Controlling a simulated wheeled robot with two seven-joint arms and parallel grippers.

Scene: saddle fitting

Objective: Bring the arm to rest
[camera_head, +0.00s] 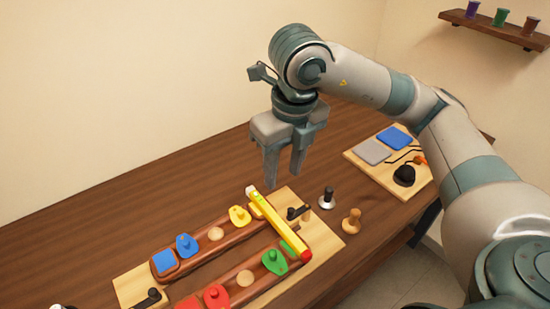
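My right gripper (284,181) hangs in the air above the table, fingers pointing down. Its two fingers are apart, with nothing visible between them. Below it, a yellow bar with a red end (279,223) lies across the far right ends of two dark wooden rails on a light wooden board (325,237). The gripper does not touch the bar. My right arm reaches in from the right edge, bent at the elbow. My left gripper is not visible.
The rails carry blue (187,245), yellow (239,215), red (216,297) and green (275,262) knobbed pieces. Two stamp-like knobs, one dark-handled (327,198) and one wooden (352,221), stand right of the board. A second board (360,170) holds pads and a black object (404,175). The table's far left is bare.

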